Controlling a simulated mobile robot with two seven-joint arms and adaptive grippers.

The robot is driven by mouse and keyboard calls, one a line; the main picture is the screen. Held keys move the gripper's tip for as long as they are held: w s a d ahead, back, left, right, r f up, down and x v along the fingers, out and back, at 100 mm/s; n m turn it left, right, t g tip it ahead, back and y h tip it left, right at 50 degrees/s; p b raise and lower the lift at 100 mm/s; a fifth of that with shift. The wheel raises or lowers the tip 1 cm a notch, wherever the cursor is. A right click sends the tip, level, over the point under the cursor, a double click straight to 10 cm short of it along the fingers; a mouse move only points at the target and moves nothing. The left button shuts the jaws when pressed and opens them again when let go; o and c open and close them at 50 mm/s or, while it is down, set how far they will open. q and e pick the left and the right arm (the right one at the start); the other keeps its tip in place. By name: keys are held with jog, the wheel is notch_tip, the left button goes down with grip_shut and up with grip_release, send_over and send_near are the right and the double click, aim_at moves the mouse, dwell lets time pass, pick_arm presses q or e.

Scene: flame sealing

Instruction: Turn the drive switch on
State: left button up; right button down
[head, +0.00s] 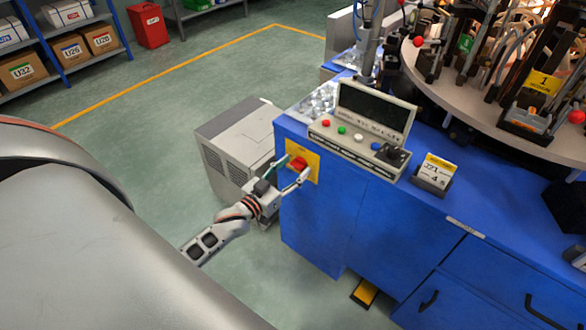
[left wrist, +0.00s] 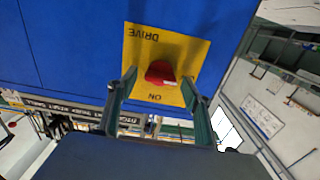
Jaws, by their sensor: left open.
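The drive switch is a red knob (head: 299,163) on a yellow plate (head: 312,154) on the side of the blue machine cabinet. In the left wrist view the red knob (left wrist: 161,73) sits in the middle of the yellow plate (left wrist: 190,52), which reads DRIVE and ON, upside down. My left gripper (head: 290,176) is at the plate. In the left wrist view its two fingers (left wrist: 160,90) are open, one on each side of the knob's lower part. I cannot tell whether they touch it. My right gripper is not in view.
A control panel (head: 350,140) with coloured buttons stands on the blue cabinet (head: 400,215). A card holder (head: 432,176) stands beside it. A grey unit (head: 230,145) stands on the floor behind my left gripper. A yellow pedal (head: 365,293) is at the cabinet's foot.

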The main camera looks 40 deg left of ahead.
pick_arm(q)
jog(key=c, duration=1.1)
